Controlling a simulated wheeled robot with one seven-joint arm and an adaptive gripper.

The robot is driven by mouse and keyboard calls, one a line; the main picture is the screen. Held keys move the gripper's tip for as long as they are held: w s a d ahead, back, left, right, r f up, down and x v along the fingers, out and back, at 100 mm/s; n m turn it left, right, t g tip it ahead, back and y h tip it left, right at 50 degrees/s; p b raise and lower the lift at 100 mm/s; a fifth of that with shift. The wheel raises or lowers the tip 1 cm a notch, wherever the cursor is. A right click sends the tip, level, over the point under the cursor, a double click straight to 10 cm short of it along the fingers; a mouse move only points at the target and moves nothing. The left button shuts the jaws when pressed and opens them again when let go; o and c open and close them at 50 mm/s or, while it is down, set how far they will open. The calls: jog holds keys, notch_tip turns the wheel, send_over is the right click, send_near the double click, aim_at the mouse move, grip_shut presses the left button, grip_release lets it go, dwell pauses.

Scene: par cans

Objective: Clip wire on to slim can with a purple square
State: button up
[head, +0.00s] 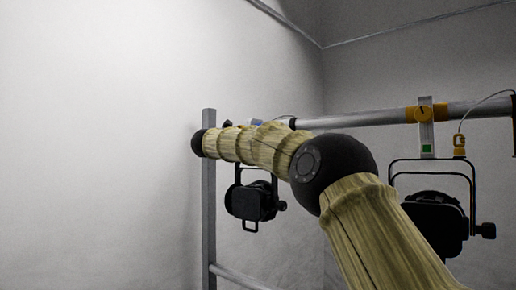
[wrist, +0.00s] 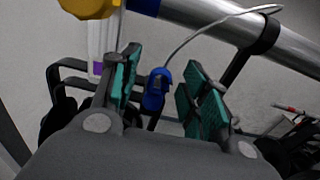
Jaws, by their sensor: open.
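In the wrist view, my gripper (wrist: 163,82) is open, its teal pads on either side of a blue clip (wrist: 154,92). The clip is in the gap, and I cannot tell if a pad touches it. A pale wire (wrist: 205,30) runs from the clip up to the right. A purple square (wrist: 97,69) shows on a white hanger strip left of my left finger, partly hidden by it. A black bracket (wrist: 72,66) is beside the strip. In the head view, a black can (head: 250,200) hangs below my forearm, which hides its hanger. My gripper is hidden there.
A metal pipe (head: 370,119) runs across the head view. An upright post (head: 209,220) stands at left. A black strap (wrist: 262,36) circles the pipe.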

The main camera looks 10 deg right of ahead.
jog(key=v, duration=1)
jog(key=shift+s+a, duration=0.25)
jog(key=shift+a, duration=0.05)
dwell(0.9)
